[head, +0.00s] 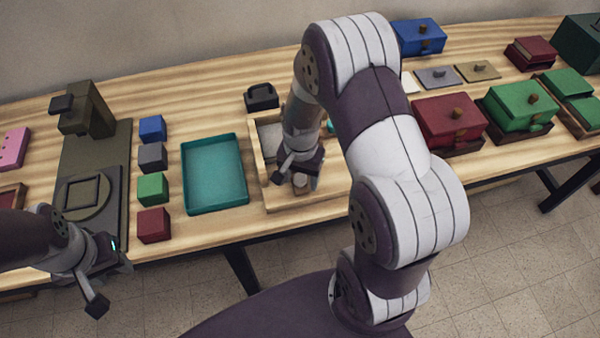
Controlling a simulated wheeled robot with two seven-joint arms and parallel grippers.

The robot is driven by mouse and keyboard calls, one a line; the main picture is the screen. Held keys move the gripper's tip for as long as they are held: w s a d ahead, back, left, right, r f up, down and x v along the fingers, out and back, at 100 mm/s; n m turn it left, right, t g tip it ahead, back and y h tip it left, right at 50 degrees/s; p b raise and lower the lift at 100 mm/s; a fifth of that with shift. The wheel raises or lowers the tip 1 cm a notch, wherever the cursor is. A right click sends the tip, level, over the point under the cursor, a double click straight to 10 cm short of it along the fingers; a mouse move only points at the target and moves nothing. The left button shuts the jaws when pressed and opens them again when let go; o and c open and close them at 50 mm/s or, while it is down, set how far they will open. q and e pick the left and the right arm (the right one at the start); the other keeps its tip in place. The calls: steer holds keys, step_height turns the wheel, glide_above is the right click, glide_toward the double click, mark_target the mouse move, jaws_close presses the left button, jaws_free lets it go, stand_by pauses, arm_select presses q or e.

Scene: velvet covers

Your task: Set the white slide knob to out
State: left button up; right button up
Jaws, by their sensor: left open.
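My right gripper (299,174) points down inside a light wooden tray (318,207). A small pale round piece (300,181) shows at its fingertips; it may be the white knob, but I cannot tell, nor whether the fingers touch it. My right arm hides much of the tray's right side. A white flat piece (410,83) shows partly behind my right arm, beside a grey plate (437,76) and a tan plate (478,71) with knobs. My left gripper (108,281) is open and empty at the table's front left edge.
A teal tray (214,207) stands left of the wooden tray, with blue, grey, green and red blocks (153,188) in a column beside it. A dark olive machine (88,110) stands further left. Lidded red (448,118) and green boxes (514,108) stand on the right.

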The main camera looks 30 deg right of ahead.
mark_target(301, 179)
steer(key=shift+w, duration=0.1)
steer(key=shift+w+r, duration=0.1)
steer(key=shift+r, duration=0.25)
step_height(301, 179, up, 12)
stand_by(0.4)
